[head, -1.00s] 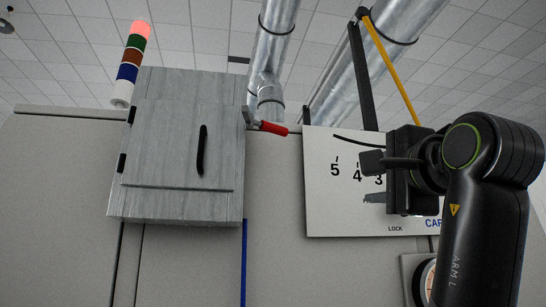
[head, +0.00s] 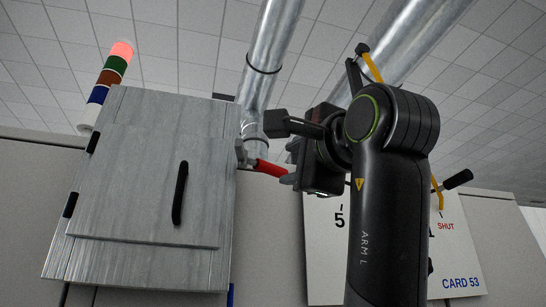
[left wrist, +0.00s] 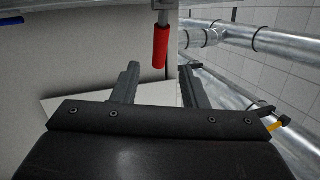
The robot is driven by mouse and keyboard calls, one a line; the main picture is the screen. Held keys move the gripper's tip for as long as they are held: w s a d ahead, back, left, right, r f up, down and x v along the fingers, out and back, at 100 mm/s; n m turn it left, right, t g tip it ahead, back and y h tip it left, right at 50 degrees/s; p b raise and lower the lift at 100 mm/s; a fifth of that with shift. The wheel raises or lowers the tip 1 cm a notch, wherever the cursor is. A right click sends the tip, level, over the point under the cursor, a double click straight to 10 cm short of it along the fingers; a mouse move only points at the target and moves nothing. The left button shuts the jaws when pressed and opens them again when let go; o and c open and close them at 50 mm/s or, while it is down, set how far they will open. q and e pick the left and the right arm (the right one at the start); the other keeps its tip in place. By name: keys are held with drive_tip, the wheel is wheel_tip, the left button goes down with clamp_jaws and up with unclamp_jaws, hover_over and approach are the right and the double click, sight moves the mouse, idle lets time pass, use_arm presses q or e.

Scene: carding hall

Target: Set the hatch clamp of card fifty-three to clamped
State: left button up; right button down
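The hatch clamp's red handle (head: 266,168) sticks out from a metal bracket at the right edge of the grey hatch box (head: 150,180). It points right and slightly down. The red handle also shows in the left wrist view (left wrist: 160,46), hanging from its metal mount beyond the fingertips. My left gripper (head: 278,152) is close to the handle's free end. Its fingers are open and empty. In the left wrist view the handle lies between the lines of the two fingertips (left wrist: 158,72), apart from both. The right gripper is out of view.
A white panel (head: 325,262) marked CARD 53 and SHUT, with a yellow lever (head: 438,190), is partly behind my left arm. A black handle (head: 180,193) is on the hatch. A stack light (head: 110,75) stands at the left. Ducts (head: 265,60) rise behind.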

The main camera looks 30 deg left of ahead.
sight(275, 169)
use_arm(q)
drive_tip(key=p+x, duration=0.2)
drive_tip(key=x, duration=0.4)
drive_tip(key=shift+p, duration=0.3)
drive_tip(key=shift+w+a+r+p, duration=0.2)
drive_tip(key=shift+a+r+p, duration=0.05)
drive_tip(key=shift+a+p, duration=0.1)
drive_tip(key=shift+w+a+r+p, duration=0.15)
drive_tip(key=shift+w+a+p, duration=0.2)
drive_tip(key=shift+a, duration=0.1)
drive_tip(key=shift+w+a, duration=0.3)
drive_tip(key=shift+a, duration=0.15)
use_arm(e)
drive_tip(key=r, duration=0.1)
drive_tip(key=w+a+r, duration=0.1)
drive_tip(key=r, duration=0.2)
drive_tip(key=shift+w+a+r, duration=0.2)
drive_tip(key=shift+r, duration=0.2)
use_arm(q)
drive_tip(key=shift+d, duration=0.1)
drive_tip(key=shift+c, duration=0.2)
drive_tip(key=shift+s+d, duration=0.1)
drive_tip(key=c, duration=0.7)
clamp_jaws()
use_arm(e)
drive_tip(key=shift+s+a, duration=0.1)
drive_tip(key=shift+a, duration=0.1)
